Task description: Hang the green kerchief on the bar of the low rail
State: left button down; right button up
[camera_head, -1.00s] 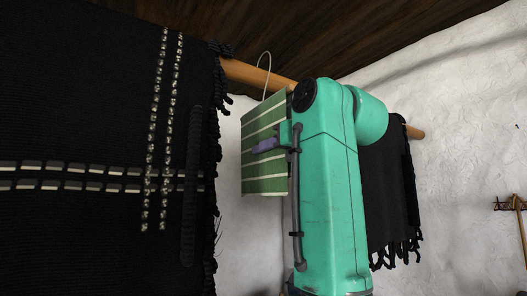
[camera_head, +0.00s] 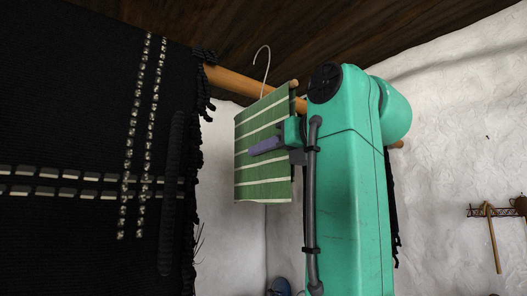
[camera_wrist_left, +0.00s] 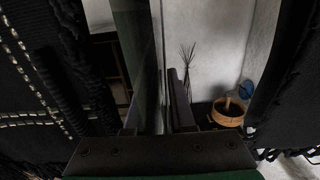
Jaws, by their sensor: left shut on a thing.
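The green kerchief (camera_head: 262,170) with pale stripes hangs flat from a hanger with a thin wire hook (camera_head: 268,58). The wooden bar (camera_head: 232,82) runs from the upper left toward the right, partly behind the kerchief and my arm. The hook rises in the picture above the bar, its curved end open to the left; I cannot tell its depth against the bar. My left gripper (camera_head: 268,145) is shut on the kerchief, at its right part. In the left wrist view the kerchief (camera_wrist_left: 138,45) shows edge-on between the fingers (camera_wrist_left: 157,110). My right gripper is out of view.
A large black cloth (camera_head: 70,120) with pale stitching fills the left; another black cloth (camera_head: 393,215) is mostly hidden behind my arm. A wall rack (camera_head: 488,211) with hanging tools is at right. A wooden tub (camera_wrist_left: 228,112) stands below in the left wrist view.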

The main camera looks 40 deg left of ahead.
aim_at(286, 156)
pick_arm(q)
jog(key=shift+s+d+f, duration=0.15)
jog(key=shift+d+f, duration=0.15)
jog(key=shift+d, duration=0.15)
jog(key=d, duration=0.1)
jog(key=s+d+f, duration=0.1)
jog(key=d, duration=0.1)
jog(key=d+b, duration=0.1)
jog(key=d, duration=0.1)
jog(key=shift+s+f, duration=0.25)
jog(key=shift+a, duration=0.1)
